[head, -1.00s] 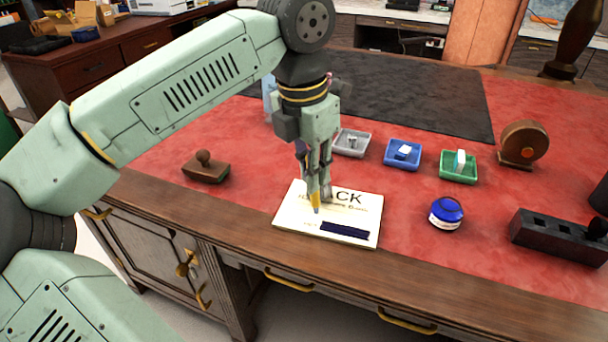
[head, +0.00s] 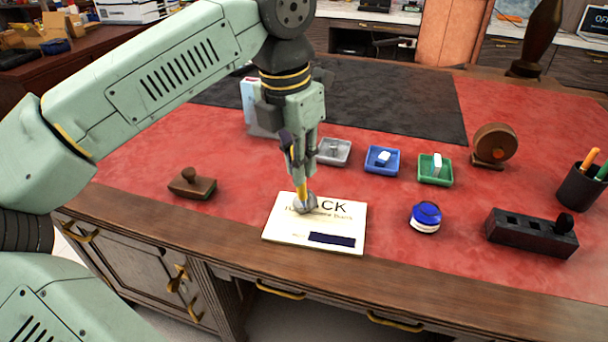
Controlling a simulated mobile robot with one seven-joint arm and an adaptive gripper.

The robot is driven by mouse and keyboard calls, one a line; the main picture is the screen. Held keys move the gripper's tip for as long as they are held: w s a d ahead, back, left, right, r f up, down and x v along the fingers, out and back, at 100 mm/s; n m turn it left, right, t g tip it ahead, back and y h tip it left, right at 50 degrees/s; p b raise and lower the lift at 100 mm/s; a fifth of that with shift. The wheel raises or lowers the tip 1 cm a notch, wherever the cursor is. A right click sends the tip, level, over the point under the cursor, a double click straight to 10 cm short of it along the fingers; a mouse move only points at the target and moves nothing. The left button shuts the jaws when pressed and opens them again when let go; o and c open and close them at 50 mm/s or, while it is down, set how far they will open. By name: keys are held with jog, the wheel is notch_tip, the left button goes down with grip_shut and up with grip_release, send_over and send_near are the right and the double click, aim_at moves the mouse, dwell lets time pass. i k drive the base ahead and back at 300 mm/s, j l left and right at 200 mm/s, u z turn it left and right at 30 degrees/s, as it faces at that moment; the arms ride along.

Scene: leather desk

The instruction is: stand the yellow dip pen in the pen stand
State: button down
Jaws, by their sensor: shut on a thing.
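The yellow dip pen (head: 301,188) is in my gripper (head: 304,164), upright or nearly so, over the upper part of a printed white card (head: 275,232). My gripper is shut on it. A small grey rounded shape (head: 306,204) shows at the pen's lower end, and I cannot tell what it is or whether the pen touches the card. A black block with square openings in its top and a round knob at its right end, which looks like the pen stand (head: 522,234), is on the desk at the right, well apart from my gripper.
A blue ink pot (head: 425,217) stands between card and block. Grey (head: 334,152), blue (head: 382,161) and green (head: 435,170) trays lie behind. A dark cup (head: 580,187) holds pens at far right. A brown stamp (head: 192,184) sits left. Red desktop is clear between them.

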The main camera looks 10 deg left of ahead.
aim_at(504, 233)
jog(key=i+l+z, duration=0.1)
jog(key=z, duration=0.35)
jog(key=i+z, duration=0.2)
jog(key=z, duration=0.25)
jog(key=i+z, duration=0.15)
jog(key=z, duration=0.3)
jog(key=i, duration=0.1)
